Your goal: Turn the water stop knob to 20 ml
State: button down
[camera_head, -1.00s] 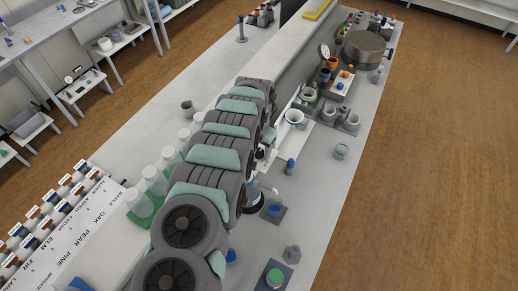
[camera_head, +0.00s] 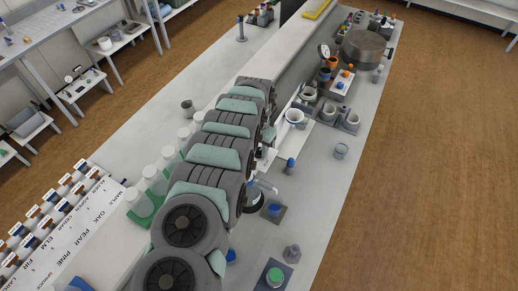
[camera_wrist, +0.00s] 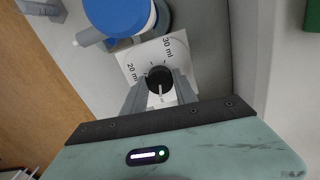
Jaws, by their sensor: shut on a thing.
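A black round knob (camera_wrist: 160,75) sits on a white dial plate (camera_wrist: 140,60) in the wrist view. The plate reads "20 ml" at its left and "30 ml" at its upper right. A pale line shows at the knob's lower side, toward my gripper. My gripper (camera_wrist: 160,86) has a grey finger on each side of the knob and is shut on it. Other marks under the fingers are hidden. A blue-capped vessel (camera_wrist: 116,14) stands just beyond the plate. In the head view my arm hides the knob.
A dispenser with a pale spout (camera_head: 262,187) stands beside my arm. A blue item on a grey pad (camera_head: 273,209) and a green-topped item (camera_head: 275,275) are nearby. Jars with white lids (camera_head: 153,173) line my arm's left. The bench right of the arm has clear room (camera_head: 318,195).

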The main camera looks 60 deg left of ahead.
dwell(0.3)
jog(key=m+b, duration=0.1)
jog(key=m, duration=0.2)
jog(key=shift+f+b, duration=0.15)
jog(key=shift+b, duration=0.25)
jog(key=m+b, duration=0.3)
jog(key=m, duration=0.3)
jog(key=shift+m, duration=0.3)
jog(key=m+b, duration=0.3)
jog(key=m, duration=0.2)
jog(key=m+b, duration=0.2)
jog(key=m, duration=0.3)
jog(key=shift+b, duration=0.35)
jog(key=c, duration=1)
grip_release()
jog(key=shift+o, duration=0.2)
jog(key=shift+r, duration=0.25)
